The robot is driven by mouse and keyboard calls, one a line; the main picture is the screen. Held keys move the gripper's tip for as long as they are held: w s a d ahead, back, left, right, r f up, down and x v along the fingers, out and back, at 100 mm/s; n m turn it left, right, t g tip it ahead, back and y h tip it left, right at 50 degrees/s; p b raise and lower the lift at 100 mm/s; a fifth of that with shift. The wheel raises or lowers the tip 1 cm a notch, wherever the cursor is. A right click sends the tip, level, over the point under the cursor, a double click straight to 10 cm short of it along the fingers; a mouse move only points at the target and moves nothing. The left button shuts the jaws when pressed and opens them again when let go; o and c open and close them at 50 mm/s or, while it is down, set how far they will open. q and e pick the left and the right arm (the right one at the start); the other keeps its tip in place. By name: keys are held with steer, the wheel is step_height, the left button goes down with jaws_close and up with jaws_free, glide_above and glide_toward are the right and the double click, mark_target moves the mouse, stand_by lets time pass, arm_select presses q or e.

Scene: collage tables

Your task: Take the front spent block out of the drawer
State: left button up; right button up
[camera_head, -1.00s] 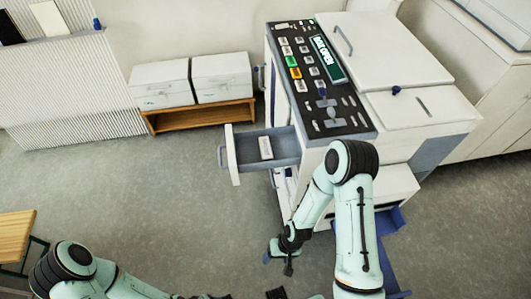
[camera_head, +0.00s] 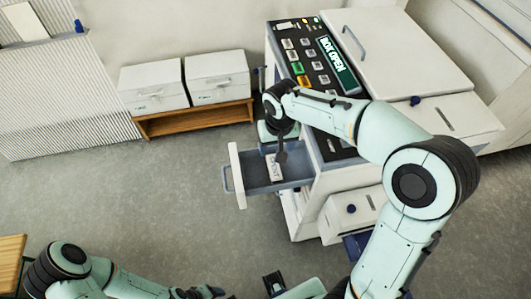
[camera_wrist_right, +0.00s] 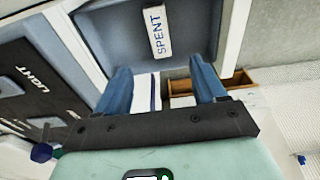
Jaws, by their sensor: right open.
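The drawer (camera_head: 236,172) of the white machine is pulled out toward the left, with a grey-blue inside. One small white block (camera_head: 275,171) lies in it; in the right wrist view the block (camera_wrist_right: 157,32) reads SPENT. I see no second block. My right gripper (camera_head: 281,157) is over the drawer, close to the block and partly covering it in the head view. In the right wrist view the blue fingers of my right gripper (camera_wrist_right: 163,84) are apart, with the block beyond their tips and nothing between them. My left gripper (camera_head: 200,292) is at the bottom edge, mostly cut off.
The machine's panel display (camera_head: 335,58) reads BOX OPEN. Two white boxes (camera_head: 155,88) stand on a low wooden shelf (camera_head: 195,121) behind the drawer. A wooden table edge (camera_head: 12,250) is at the left. The floor left of the drawer is clear.

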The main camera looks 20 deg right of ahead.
glide_above(274, 167)
steer(key=f, duration=0.7)
steer(key=shift+s+f+b, duration=0.15)
steer(key=shift+s+b, duration=0.15)
steer(key=shift+s, duration=0.05)
steer(key=shift+w+f, duration=0.2)
steer(key=shift+f, duration=1.3)
steer(key=shift+w+f, duration=0.15)
steer(key=shift+f, duration=1.3)
steer(key=c, duration=1.1)
